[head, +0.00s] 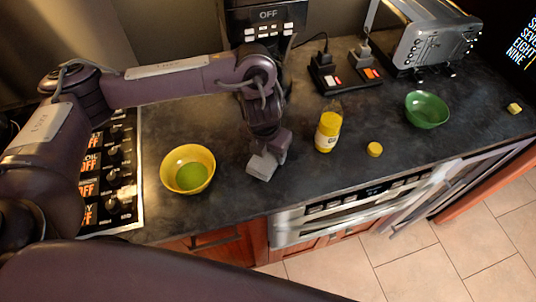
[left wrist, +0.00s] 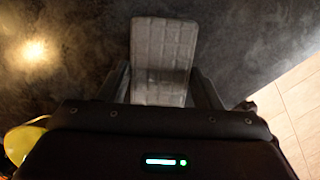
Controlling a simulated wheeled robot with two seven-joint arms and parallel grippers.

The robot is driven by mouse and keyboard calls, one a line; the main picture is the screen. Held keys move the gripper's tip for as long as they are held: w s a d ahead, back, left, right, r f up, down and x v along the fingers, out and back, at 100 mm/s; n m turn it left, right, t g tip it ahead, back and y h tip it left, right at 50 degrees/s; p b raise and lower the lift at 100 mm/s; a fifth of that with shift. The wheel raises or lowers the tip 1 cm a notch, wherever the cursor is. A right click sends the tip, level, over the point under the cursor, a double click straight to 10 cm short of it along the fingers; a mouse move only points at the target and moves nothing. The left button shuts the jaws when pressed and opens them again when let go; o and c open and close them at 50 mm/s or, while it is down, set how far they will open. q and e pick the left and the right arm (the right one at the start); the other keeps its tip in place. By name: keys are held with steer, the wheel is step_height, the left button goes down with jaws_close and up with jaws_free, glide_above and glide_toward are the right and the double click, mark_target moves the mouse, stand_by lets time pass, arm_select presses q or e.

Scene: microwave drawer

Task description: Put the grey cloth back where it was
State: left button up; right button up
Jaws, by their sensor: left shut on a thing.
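The grey cloth (head: 262,166) is a small pale grey folded block over the dark counter, right of the yellow bowl. My left gripper (head: 270,152) is shut on it. In the left wrist view the cloth (left wrist: 163,45) has a quilted grid pattern and sits between the fingers of the left gripper (left wrist: 162,88), extending beyond them. I cannot tell whether the cloth touches the counter. My right gripper is not in view.
A yellow bowl (head: 188,169) with green inside stands left of the cloth. A toaster (head: 436,45) is behind. The microwave drawer (head: 350,208) is under the counter's front edge.

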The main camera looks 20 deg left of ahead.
arm_select(q)
steer(key=shift+f, duration=0.9)
steer(key=shift+f+b, duration=0.2)
steer(key=shift+b, duration=0.1)
steer(key=o, duration=1.4)
steer(key=shift+r, duration=0.15)
steer(key=shift+r+p, duration=0.25)
steer(key=shift+p, duration=0.05)
steer(key=r, duration=0.3)
steer(key=s+r, duration=0.1)
steer(key=r, duration=0.3)
steer(key=r+p, duration=0.1)
steer(key=r, duration=0.3)
steer(key=shift+s+a+r, duration=0.2)
steer(key=shift+s+r, duration=0.05)
steer(key=shift+s, duration=0.15)
